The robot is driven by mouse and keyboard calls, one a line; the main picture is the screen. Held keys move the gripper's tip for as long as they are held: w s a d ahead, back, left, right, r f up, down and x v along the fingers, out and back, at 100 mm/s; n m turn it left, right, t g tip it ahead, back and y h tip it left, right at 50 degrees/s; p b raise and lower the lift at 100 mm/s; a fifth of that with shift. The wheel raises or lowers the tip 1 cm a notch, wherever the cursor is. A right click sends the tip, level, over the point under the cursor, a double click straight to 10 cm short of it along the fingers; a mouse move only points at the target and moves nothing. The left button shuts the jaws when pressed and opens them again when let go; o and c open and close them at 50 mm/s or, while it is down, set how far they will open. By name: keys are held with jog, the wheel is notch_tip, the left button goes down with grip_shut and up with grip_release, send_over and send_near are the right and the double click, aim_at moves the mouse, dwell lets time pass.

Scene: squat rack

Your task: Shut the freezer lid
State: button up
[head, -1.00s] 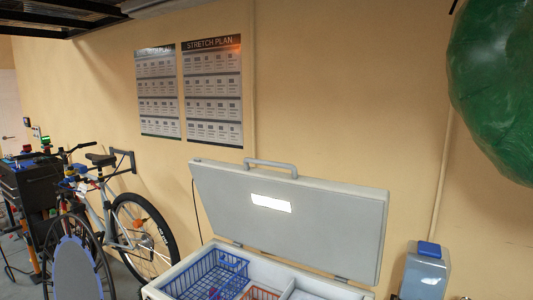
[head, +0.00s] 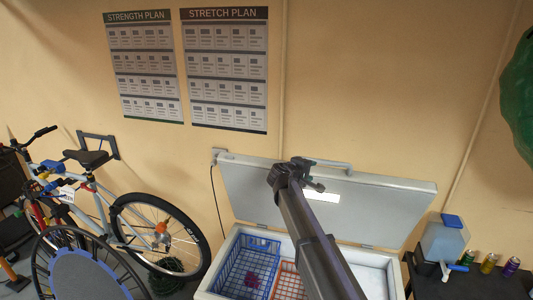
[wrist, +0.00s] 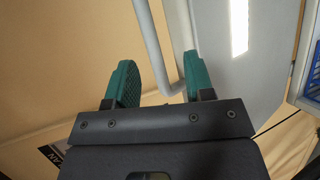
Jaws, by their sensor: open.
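The freezer (head: 222,262) stands open against the wall. Its grey lid (head: 400,205) is tilted up and back, with a pale label (head: 322,196) on its inner face. The lid's bar handle (head: 341,168) is along the top edge. My gripper (head: 314,174) is in front of the lid's upper edge, by the handle, and partly hides it. In the wrist view my gripper (wrist: 158,68) is open, with green fingers apart. The handle (wrist: 153,40) appears between the fingers, beside the lid face (wrist: 215,65). I cannot tell whether it lies at their depth.
A blue basket (head: 240,275) and an orange basket (head: 287,283) sit inside the freezer. A bicycle (head: 160,235) stands at the left. A water dispenser (head: 443,240) and several small cans are on a dark table at the right.

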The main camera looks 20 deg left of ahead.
aim_at(322, 163)
jog(key=shift+n+t, duration=0.4)
jog(key=shift+n, duration=0.3)
jog(key=x, duration=0.1)
jog(key=b+x, duration=0.1)
jog(key=x, duration=0.2)
jog(key=shift+w+r, duration=0.35)
jog(key=shift+w, duration=0.1)
jog(key=b+x, duration=0.1)
jog(key=x, duration=0.5)
jog(key=shift+s+d+r+b, duration=0.1)
jog(key=shift+s+d+b, duration=0.1)
jog(key=shift+b, duration=0.15)
jog(key=shift+w, duration=0.5)
jog(key=shift+d, duration=0.1)
grip_shut()
